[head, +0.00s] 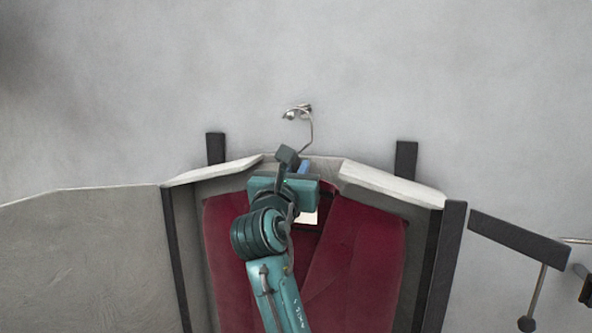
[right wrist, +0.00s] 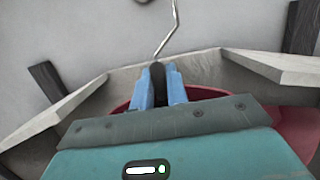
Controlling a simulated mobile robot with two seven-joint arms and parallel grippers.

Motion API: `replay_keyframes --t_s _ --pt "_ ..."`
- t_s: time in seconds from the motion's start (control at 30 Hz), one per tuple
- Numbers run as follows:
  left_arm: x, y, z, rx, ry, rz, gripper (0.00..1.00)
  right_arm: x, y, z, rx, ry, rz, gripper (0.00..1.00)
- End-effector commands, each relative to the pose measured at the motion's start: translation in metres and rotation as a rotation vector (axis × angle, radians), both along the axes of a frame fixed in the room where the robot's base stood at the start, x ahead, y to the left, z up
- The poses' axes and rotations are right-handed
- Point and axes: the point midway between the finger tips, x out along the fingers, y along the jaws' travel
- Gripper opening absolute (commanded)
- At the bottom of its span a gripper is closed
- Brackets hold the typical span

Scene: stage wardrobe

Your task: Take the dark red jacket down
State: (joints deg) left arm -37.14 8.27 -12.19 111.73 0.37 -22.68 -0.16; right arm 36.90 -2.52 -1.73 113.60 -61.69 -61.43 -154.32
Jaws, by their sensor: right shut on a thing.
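The dark red jacket (head: 362,258) hangs in front of the wall in the head view, partly hidden by my right arm. A thin metal hanger hook (head: 312,133) rises above it to a metal wall hook (head: 298,112) and appears to rest on it. The hanger wire also shows in the right wrist view (right wrist: 167,40). My right gripper (head: 297,163) is at the top middle of the jacket. Its blue fingers (right wrist: 158,88) are shut on the dark neck of the hanger, just below the wire. My left gripper is not in view.
Pale slanted boards (head: 392,183) and dark posts (head: 445,262) flank the jacket closely on both sides. A dark bar (head: 518,238) with a hanging rod and knob stands at the right. The wall above the hook is bare.

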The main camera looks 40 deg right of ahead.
Motion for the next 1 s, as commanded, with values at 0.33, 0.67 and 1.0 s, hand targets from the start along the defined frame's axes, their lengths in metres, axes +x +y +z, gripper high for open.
replay_keyframes --t_s 0.33,0.67,1.0 --pt "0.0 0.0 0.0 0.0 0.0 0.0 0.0 -0.001 0.0 0.008 -0.005 -0.007 0.0 0.0" --pt "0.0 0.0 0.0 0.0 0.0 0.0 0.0 -0.002 0.002 0.013 -0.004 -0.005 0.0 0.0" --pt "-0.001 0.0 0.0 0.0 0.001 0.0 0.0 -0.012 0.014 0.013 -0.003 -0.005 0.001 0.0"
